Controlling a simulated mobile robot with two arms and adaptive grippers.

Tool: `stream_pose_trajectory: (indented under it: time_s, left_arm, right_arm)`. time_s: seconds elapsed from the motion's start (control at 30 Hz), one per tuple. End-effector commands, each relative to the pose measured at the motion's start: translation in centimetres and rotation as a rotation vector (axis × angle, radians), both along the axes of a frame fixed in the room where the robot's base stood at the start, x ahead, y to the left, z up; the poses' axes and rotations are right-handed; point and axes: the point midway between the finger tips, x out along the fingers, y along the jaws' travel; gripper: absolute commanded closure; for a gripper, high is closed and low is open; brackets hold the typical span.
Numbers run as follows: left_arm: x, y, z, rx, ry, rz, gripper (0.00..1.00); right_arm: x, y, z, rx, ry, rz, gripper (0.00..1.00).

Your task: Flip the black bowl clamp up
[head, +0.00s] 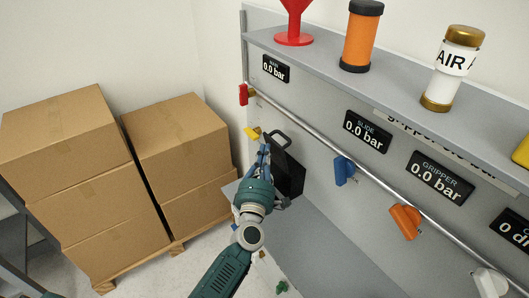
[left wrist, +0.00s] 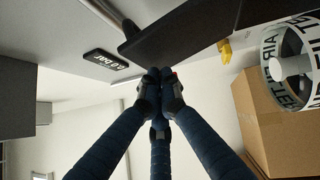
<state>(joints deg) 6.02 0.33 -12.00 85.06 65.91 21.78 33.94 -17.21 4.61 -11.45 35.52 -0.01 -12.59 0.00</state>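The black bowl clamp (head: 291,174) is a dark plate-like part with a looped handle (head: 281,137) at its top, against the grey panel. In the left wrist view the black part (left wrist: 185,32) spans the top, just above the fingertips. My left gripper (head: 264,145) is at the left side of the clamp, near the handle. In the left wrist view its fingertips (left wrist: 160,88) are drawn together, with nothing visible between them. They are close under the black part's edge; whether they touch it I cannot tell. My right gripper is not in view.
A metal rail (head: 318,134) with a red valve (head: 243,94), a blue valve (head: 344,171) and an orange valve (head: 405,221) runs along the panel. A yellow part (head: 251,133) is just left of the gripper. Cardboard boxes (head: 180,135) stand at left on pallets.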

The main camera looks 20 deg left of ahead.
Motion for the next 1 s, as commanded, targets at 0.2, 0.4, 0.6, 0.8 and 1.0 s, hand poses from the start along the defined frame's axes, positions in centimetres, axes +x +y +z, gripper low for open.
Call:
stream_pose_trajectory:
  time_s: [0.2,0.4,0.6,0.8,1.0]
  left_arm:
    - [0.5,-0.3,1.2,0.031,0.043,0.003,1.00]
    - [2.0,-1.6,1.4,0.053,0.073,0.000,1.00]
    - [2.5,-2.0,1.5,0.056,0.073,0.000,1.00]
    - [2.5,-1.9,1.5,0.056,0.073,0.000,1.00]
    - [2.5,-1.8,1.4,0.057,0.074,0.000,1.00]
  right_arm:
    - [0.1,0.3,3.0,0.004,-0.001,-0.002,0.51]
    - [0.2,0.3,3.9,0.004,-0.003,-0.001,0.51]
    - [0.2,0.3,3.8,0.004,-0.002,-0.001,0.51]
    - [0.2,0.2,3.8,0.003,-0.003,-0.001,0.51]
    - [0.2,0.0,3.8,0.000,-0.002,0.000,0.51]
